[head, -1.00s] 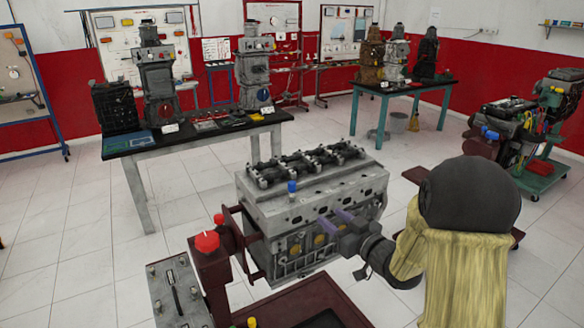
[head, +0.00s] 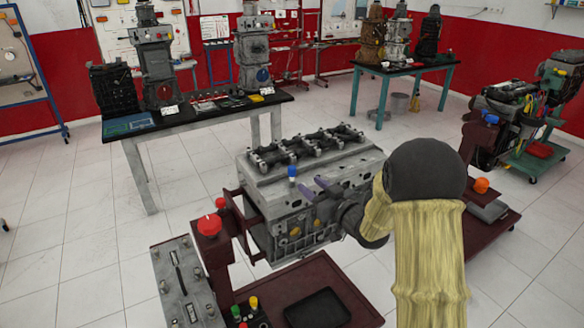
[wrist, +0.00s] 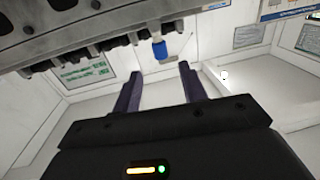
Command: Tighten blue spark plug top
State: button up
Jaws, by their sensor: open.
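The blue spark plug top (head: 292,171) stands upright on the near edge of the grey engine block (head: 350,190), toward its left end. My gripper (head: 313,190) is open and empty, with its purple fingers pointing left toward the plug, to its right and a little lower. In the wrist view the blue plug top (wrist: 159,49) appears beyond and between the two open fingertips (wrist: 160,68), apart from both. The engine block (wrist: 60,30) fills the upper left of that view. The plug's lower part is hard to make out in the head view.
A dark red stand with a red knob (head: 209,225) and a grey control panel (head: 185,280) are left of the block. A black tray (head: 316,308) lies in front. A long table (head: 200,118) with engine parts stands behind. Tiled floor on the left is clear.

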aim_at(294, 173)
jog(key=p+x, duration=0.3)
jog(key=x, duration=0.7)
grip_shut()
